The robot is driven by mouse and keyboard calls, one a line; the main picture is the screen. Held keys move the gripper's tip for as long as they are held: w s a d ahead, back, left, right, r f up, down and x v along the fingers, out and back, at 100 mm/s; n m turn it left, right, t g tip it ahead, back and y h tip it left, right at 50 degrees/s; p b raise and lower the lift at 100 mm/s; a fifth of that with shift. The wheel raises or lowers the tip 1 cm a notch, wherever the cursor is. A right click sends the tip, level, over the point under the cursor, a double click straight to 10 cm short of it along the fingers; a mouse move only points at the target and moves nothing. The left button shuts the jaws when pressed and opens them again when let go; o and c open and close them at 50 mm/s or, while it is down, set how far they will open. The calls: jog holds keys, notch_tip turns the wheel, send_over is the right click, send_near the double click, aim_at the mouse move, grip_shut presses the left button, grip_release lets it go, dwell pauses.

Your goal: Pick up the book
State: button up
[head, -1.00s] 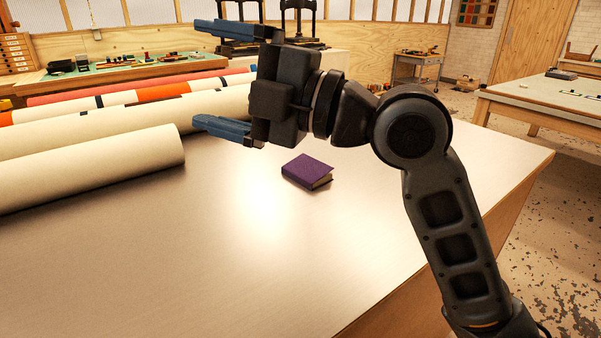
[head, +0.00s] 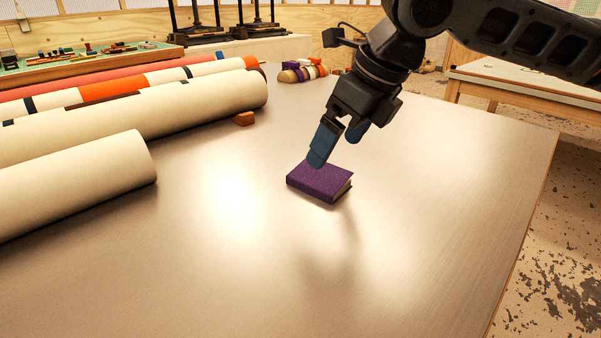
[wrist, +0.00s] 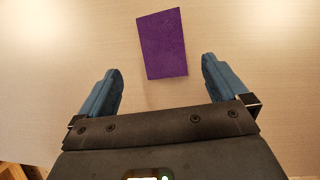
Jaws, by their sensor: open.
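A purple book (head: 322,183) lies flat on the table (head: 420,230), its cream page edges facing right. In the wrist view the book (wrist: 162,44) is just beyond the fingertips, roughly centred in the gap between them. My gripper (head: 336,150) points down at the book from above and behind; in the head view its near finger overlaps the book's far edge. The blue fingers of my gripper (wrist: 160,70) are spread apart with nothing between them. I cannot tell the exact height of the fingertips above the book.
Large cream rolls (head: 75,180) lie along the table's left side, with a small orange-brown block (head: 243,119) beside them. Several small coloured items (head: 303,70) lie at the back. The table around the book and toward the front is clear.

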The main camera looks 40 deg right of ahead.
aim_at(317, 176)
jog(key=shift+d+f, duration=0.25)
jog(key=shift+f, duration=0.05)
jog(key=x, duration=0.7)
jog(key=shift+w+b, duration=0.35)
jog(key=shift+w, duration=0.05)
jog(key=shift+c, duration=0.3)
jog(key=c, duration=1.1)
